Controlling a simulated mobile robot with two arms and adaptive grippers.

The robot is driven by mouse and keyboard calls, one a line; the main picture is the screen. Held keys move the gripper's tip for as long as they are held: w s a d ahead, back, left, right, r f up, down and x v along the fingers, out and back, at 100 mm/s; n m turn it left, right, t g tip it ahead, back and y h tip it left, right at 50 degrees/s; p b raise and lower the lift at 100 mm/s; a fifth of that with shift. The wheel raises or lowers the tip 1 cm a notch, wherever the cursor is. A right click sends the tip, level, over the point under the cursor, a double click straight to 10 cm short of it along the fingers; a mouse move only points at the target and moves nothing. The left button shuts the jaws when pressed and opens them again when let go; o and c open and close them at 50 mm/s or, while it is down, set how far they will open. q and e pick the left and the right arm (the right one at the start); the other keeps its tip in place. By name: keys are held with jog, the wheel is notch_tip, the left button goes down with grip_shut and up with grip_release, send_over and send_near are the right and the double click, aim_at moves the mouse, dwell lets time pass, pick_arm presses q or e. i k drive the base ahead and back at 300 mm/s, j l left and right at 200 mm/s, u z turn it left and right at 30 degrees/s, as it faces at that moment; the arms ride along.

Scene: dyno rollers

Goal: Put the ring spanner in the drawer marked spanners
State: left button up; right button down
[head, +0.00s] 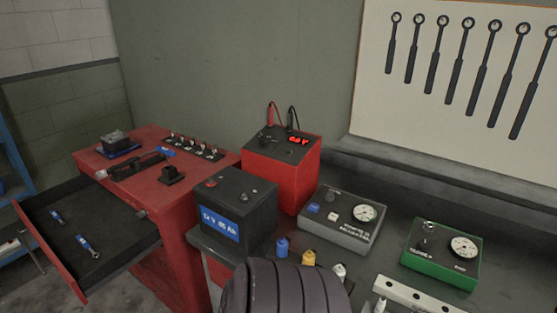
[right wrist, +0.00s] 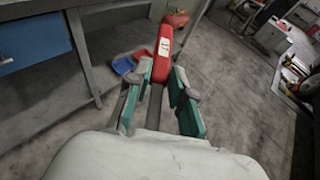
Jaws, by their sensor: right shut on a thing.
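An open drawer (head: 129,262) with a red front juts from the red cabinet at the left in the head view. Two small metal tools with blue parts, one (head: 57,218) further back and one (head: 88,246) nearer, lie on its dark floor. No marking can be read on the drawer. My left gripper is out of view.
The red cabinet top (head: 190,198) holds several small parts. A black battery (head: 234,205), a red charger (head: 282,165), a grey gauge box (head: 343,220) and a green gauge box (head: 441,254) crowd the bench. Black spanners hang on the wall board (head: 375,90).

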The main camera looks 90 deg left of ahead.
aim_at(106, 222)
jog(key=k+u, duration=0.1)
jog(key=u, duration=1.55)
jog(key=j+u, duration=0.65)
jog(key=u, duration=0.15)
jog(key=i+j+u, duration=0.15)
jog(key=u, duration=0.25)
jog(key=i+j+u, duration=0.15)
jog(key=j+u, duration=0.25)
jog(key=i+j, duration=0.55)
jog(key=j, duration=0.25)
jog(key=i+j, duration=0.55)
jog(key=j, duration=0.3)
